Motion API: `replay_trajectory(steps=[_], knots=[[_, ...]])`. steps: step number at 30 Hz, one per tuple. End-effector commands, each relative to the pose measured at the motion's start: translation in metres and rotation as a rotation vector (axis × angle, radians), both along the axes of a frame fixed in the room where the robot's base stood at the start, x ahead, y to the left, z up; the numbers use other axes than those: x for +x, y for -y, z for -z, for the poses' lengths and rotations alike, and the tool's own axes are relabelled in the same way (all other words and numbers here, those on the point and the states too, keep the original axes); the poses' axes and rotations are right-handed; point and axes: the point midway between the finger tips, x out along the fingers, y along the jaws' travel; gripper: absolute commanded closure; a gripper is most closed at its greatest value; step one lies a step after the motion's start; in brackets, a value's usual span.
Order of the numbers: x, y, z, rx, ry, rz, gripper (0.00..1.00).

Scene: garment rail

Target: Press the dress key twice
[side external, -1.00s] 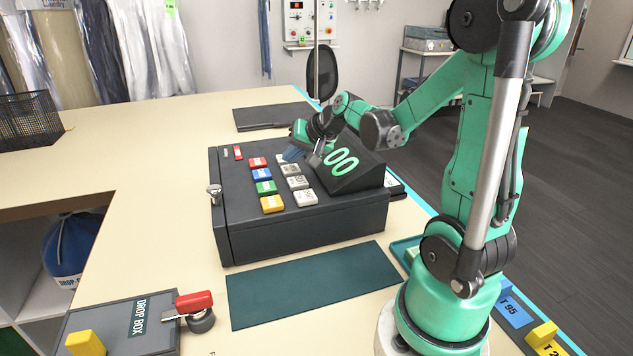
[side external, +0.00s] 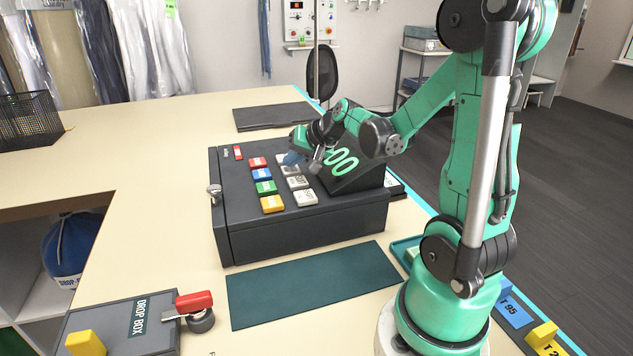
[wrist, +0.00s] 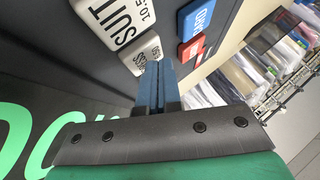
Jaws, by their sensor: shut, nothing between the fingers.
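The dress key is a white key (wrist: 141,54) with partly covered lettering in the wrist view. In the side view a little of it shows (side external: 281,158) at the far end of the white key column. My gripper (wrist: 154,66) has blue fingers that are closed together and empty. Their tips are at the dress key's edge in the wrist view; I cannot tell whether they touch it or press it down. In the side view my gripper (side external: 291,159) is angled down over the far keys and hides part of them.
The white suit key (wrist: 117,22) is right beside the dress key. Blue (side external: 262,174), red (side external: 258,162), green (side external: 266,187) and yellow (side external: 271,203) keys line the register (side external: 310,222). Its tilted display (side external: 345,170) with green digits stands close to my gripper.

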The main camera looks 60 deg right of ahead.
Motion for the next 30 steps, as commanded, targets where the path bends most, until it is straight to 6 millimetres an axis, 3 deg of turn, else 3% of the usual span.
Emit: replay_trajectory(steps=[14,30], knots=[[0.0,0.0,0.003,0.0,0.0,0.0,1.0],[0.0,0.0,-0.014,0.0,0.0,0.0,1.0]])
